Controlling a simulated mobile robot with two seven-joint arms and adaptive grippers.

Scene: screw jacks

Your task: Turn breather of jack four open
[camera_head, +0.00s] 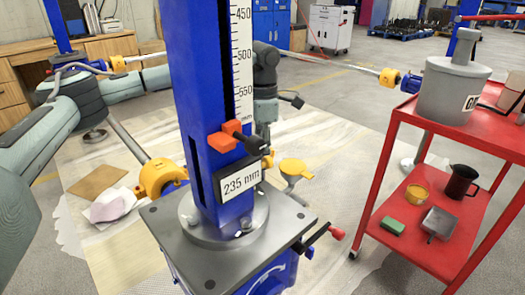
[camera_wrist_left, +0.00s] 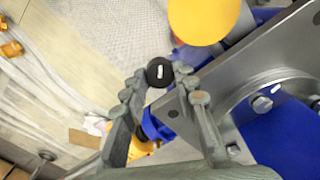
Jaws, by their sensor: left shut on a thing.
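The near jack (camera_head: 210,105) is a blue column on a grey plate, with a millimetre scale, an orange pointer and a "235 mm" sign. No jack number is readable on it. A small round black knob with a white mark, apparently the breather (camera_wrist_left: 160,72), shows beside the jack's grey plate in the left wrist view. The white mark stands almost upright in that picture. My left gripper (camera_wrist_left: 163,88) is shut on the knob, one finger on each side. In the head view, my left gripper (camera_head: 264,132) is partly hidden behind the column. My right gripper is not in view.
A yellow round cap (camera_head: 296,168) stands close beside the gripper. A red-handled lever (camera_head: 322,236) sticks out at the plate's right. A red trolley (camera_head: 440,250) with a grey pot (camera_head: 450,92) stands right. A cardboard sheet (camera_head: 97,181) and cloth lie on the floor left.

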